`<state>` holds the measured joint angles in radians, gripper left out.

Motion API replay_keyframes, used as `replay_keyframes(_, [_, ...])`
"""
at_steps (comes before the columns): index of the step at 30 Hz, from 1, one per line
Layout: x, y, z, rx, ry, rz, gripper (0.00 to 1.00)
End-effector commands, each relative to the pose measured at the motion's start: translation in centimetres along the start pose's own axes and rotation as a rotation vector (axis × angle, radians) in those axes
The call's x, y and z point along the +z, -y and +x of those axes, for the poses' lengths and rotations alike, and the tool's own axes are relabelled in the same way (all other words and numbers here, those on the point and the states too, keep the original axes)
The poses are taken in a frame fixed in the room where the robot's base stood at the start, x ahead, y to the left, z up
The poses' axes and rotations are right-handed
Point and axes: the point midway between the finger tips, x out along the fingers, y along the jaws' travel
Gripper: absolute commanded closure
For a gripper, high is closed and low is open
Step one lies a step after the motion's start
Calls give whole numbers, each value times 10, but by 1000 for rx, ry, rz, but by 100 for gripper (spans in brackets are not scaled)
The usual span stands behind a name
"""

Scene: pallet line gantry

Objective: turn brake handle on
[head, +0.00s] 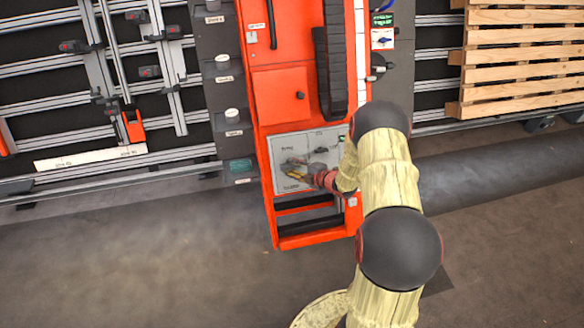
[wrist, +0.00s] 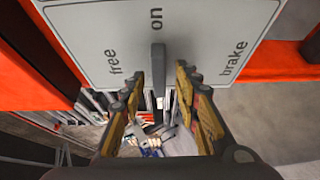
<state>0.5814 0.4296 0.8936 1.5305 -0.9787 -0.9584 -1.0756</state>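The brake handle (wrist: 158,69) is a dark, narrow lever on a light grey panel (wrist: 90,30) in the wrist view. The panel carries the words "free" at left, "on" at top centre and "brake" at right, turned sideways. The handle lies along the picture's vertical, below "on". My gripper (wrist: 160,78) is open, with its worn yellow-brown fingers on either side of the handle's near end and gaps showing. I cannot tell how deep the fingers reach around it. In the head view, my gripper (head: 297,171) is at the grey panel (head: 283,149) and hides the handle there.
The panel sits low on an orange gantry column (head: 281,92). A dark cable chain (head: 332,75) runs above it, and a grey post (head: 224,80) with labelled knobs stands left. Rails with clamps are further left; a wooden pallet (head: 522,55) is at right.

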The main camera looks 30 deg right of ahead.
Motion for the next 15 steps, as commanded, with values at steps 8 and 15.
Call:
replay_keyframes(8, [1, -1, -52, 2, 4, 1, 68])
replay_keyframes(15, [2, -1, -95, 3, 3, 0, 68])
